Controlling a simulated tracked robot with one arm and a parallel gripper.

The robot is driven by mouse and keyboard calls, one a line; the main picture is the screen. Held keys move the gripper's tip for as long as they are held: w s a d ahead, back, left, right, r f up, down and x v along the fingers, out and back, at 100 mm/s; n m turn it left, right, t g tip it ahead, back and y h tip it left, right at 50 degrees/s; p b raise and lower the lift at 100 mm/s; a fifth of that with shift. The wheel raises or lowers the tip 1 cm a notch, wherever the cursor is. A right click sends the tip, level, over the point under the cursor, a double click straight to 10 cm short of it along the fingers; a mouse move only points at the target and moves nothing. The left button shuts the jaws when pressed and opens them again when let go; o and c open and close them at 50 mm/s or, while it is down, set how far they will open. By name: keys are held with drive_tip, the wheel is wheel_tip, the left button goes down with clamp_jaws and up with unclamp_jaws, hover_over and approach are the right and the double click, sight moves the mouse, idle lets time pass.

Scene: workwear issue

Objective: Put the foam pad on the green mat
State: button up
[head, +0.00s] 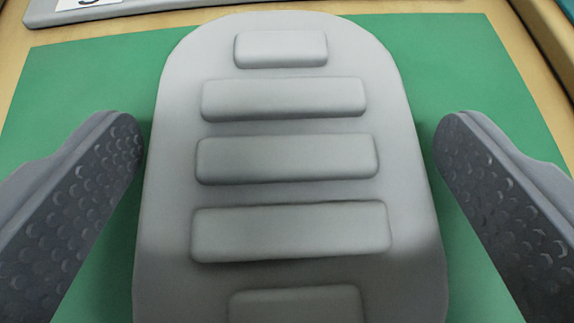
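The foam pad (285,193) is light grey with a rounded far end and several raised bars across it. It fills the middle of the head view and runs out of the bottom edge. My gripper (290,140) is open, with one dark dimpled finger on each side of the pad. A narrow strip of green shows between each fingertip and the pad. The near end of the pad is out of view.
A grey flat object (130,8) with a white label bearing a black mark lies beyond the mat at the top left. A tan wooden surface (540,80) borders the mat.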

drive_tip(key=shift+o, duration=0.3)
drive_tip(key=shift+s+r, duration=0.1)
drive_tip(key=shift+r, duration=0.1)
drive_tip(key=p+v, duration=0.2)
drive_tip(key=v, duration=0.9)
drive_tip(key=shift+s+r+p, duration=0.15)
drive_tip(key=shift+s+p, duration=0.2)
drive_tip(key=shift+p, duration=0.05)
drive_tip(key=shift+d, duration=0.1)
drive_tip(key=w+d+r+m+t+h, duration=0.1)
drive_tip(key=w+d+r, duration=0.1)
drive_tip(key=d+r, duration=0.8)
drive_tip(key=w+d+r+m, duration=0.1)
drive_tip(key=w+d+r, duration=0.1)
drive_tip(key=d+r, duration=0.8)
drive_tip(key=s+d+r+t, duration=0.1)
drive_tip(key=s+d+r, duration=0.3)
drive_tip(key=d+r, duration=0.4)
drive_tip(key=s+d+r+t, duration=0.1)
drive_tip(key=s+d+r, duration=0.4)
drive_tip(key=d+r, duration=0.4)
wheel_tip(320, 180, up, 3)
drive_tip(key=shift+s+f+n, duration=0.2)
drive_tip(key=shift+s+n, duration=0.1)
drive_tip(key=shift+s, duration=0.05)
